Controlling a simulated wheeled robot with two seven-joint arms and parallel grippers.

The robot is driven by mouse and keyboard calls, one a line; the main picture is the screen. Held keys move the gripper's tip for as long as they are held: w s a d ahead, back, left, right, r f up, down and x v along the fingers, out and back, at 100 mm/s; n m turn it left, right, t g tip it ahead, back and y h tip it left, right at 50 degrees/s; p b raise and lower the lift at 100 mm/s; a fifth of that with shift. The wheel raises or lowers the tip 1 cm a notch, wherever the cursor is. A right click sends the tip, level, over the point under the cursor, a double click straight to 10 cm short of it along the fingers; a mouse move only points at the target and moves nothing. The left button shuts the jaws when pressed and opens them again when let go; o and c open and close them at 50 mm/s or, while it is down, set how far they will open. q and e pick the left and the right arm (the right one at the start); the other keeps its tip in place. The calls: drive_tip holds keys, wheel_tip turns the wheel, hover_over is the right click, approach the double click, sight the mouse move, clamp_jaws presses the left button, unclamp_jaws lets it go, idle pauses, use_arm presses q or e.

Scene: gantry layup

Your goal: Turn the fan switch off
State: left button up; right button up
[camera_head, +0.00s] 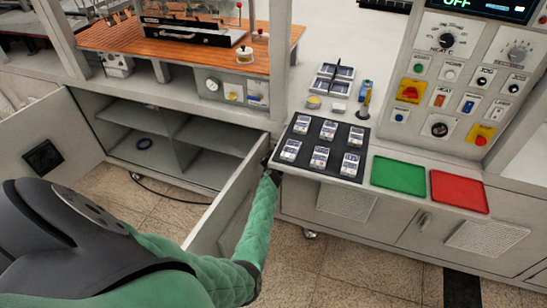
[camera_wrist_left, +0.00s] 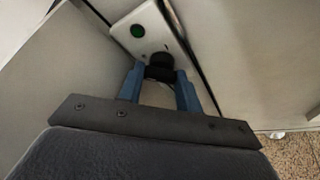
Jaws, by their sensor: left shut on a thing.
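A white switch plate (camera_wrist_left: 128,24) with a green round light or button (camera_wrist_left: 137,31) and a black rotary knob (camera_wrist_left: 159,66) shows in the left wrist view, on a grey cabinet wall. The knob looks like the fan switch; I see no readable label. My left gripper (camera_wrist_left: 160,74) has its two blue fingers closed on the knob's sides. In the head view my left gripper (camera_head: 269,167) is a small dark shape at the cabinet front, beside the open door's top corner. The plate and knob are hidden there. My right gripper is not in view.
An open cabinet door (camera_head: 228,195) stands close beside my left forearm. Above sit a black tray (camera_head: 300,168) of small packs, a green mat (camera_head: 398,176) and a red mat (camera_head: 459,191). A control panel (camera_head: 462,85) stands at the right.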

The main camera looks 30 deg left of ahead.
use_arm(q)
drive_tip(key=shift+f, duration=0.1)
drive_tip(key=o, duration=0.7)
drive_tip(key=p+v, duration=0.2)
drive_tip(key=v, duration=0.6)
drive_tip(key=shift+p, duration=0.4)
drive_tip(key=shift+a, duration=0.1)
